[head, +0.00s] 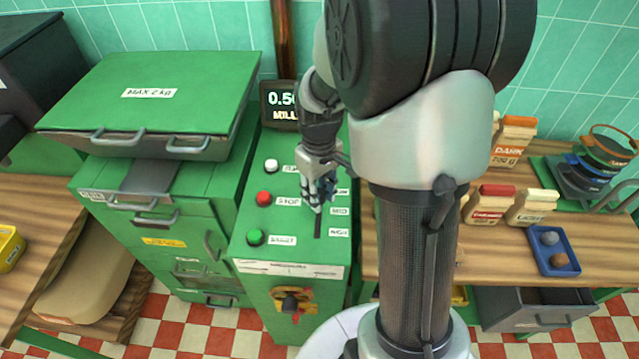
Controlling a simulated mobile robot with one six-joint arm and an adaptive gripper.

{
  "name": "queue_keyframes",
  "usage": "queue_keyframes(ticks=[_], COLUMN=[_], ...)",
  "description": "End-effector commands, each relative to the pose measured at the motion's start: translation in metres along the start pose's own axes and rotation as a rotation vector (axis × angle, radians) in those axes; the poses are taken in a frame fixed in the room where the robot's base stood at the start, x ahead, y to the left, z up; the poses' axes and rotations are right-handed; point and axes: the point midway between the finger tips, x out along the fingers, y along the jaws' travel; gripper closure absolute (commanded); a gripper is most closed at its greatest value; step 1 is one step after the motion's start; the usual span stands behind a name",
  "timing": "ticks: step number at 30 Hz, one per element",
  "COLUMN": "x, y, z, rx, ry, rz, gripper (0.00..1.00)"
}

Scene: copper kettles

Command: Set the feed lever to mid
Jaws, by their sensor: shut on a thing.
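My gripper (318,207) points down at the green control panel (262,220) of the mill in the head view. It is shut on the feed lever, which the fingers hide almost wholly. The dark lever slot (317,228) shows below the fingers, towards the front of the panel. White labels stand along the slot's right side. The fingers are about level with the middle label (339,211), and a lower label (339,232) is nearer the front. My arm hides part of the panel's right side.
Left of the slot are a white button (271,166), a red stop button (264,198) and a green start button (255,237). A dark display (279,100) stands behind, partly covered. A green lidded hopper (150,95) is left; a wooden table (500,250) with bags is right.

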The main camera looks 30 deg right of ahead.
Motion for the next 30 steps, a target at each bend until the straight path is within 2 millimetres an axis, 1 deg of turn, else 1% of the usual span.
queue_keyframes(ticks=[7,8,17,26,30], x=[-0.001,-0.001,-0.001,-0.001,-0.012], y=[0.0,0.0,0.0,0.001,0.001], z=[-0.001,-0.001,-0.001,-0.001,-0.002], rx=[0.0,0.0,0.0,0.0,0.0], ry=[0.003,0.003,0.003,0.003,0.006], rz=[0.001,0.001,0.001,0.001,0.003], gripper=[1.0,0.72,0.52,0.52,0.52])
